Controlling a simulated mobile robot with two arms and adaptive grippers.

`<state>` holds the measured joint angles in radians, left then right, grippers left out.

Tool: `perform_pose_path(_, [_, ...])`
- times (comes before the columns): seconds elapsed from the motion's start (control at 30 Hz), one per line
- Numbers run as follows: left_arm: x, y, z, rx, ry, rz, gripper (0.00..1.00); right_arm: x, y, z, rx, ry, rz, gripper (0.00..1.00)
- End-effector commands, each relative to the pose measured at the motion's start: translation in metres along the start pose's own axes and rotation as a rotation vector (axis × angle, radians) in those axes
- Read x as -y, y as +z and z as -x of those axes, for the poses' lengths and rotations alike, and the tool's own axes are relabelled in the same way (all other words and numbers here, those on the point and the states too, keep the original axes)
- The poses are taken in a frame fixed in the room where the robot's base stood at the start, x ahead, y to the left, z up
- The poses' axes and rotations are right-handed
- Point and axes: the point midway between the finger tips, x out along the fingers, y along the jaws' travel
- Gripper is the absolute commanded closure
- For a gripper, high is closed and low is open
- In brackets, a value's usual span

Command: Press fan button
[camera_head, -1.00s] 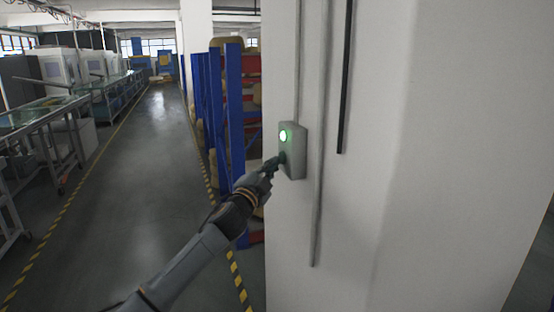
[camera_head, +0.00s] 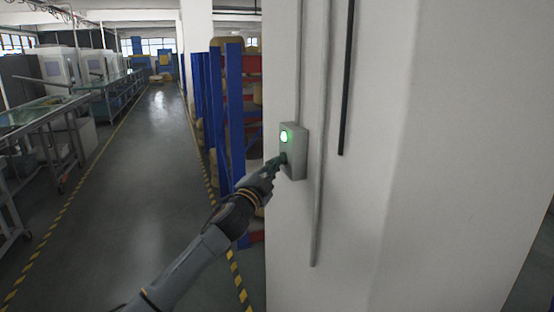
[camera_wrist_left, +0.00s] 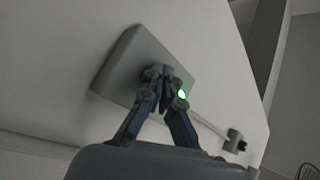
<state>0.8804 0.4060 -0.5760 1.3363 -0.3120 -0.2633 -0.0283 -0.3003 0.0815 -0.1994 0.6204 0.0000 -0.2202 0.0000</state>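The grey button box (camera_head: 297,155) is fixed to the side of a white pillar. Its upper button (camera_head: 284,136) glows green. My left gripper (camera_head: 279,161) is at the lower part of the box, just under the green light, and covers whatever is there. In the left wrist view the box (camera_wrist_left: 128,62) lies behind the fingertips, with the green light (camera_wrist_left: 182,94) just right of them. The left fingers (camera_wrist_left: 163,82) are brought close together at the box face, with nothing seen between them. My right gripper is not in view.
The white pillar (camera_head: 430,150) fills the right side, with conduits running down it. Blue racks (camera_head: 228,120) stand left of the pillar. A floor aisle (camera_head: 140,180) with yellow-black lines is clear. Workbenches (camera_head: 45,130) line the far left.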

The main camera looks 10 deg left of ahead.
Motion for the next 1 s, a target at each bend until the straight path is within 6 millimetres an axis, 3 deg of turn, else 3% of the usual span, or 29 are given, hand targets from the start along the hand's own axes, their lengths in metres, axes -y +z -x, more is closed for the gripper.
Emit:
perform_pose_path(0.6, [0.028,0.027,0.039,-0.001,0.002,0.001,1.0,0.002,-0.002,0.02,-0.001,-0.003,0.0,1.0])
perform_pose_path(0.9, [0.028,0.029,0.04,0.0,0.002,0.001,1.0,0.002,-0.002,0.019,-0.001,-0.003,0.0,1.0])
perform_pose_path(1.0, [0.017,0.038,0.042,0.017,0.015,0.012,1.0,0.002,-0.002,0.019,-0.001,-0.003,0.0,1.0])
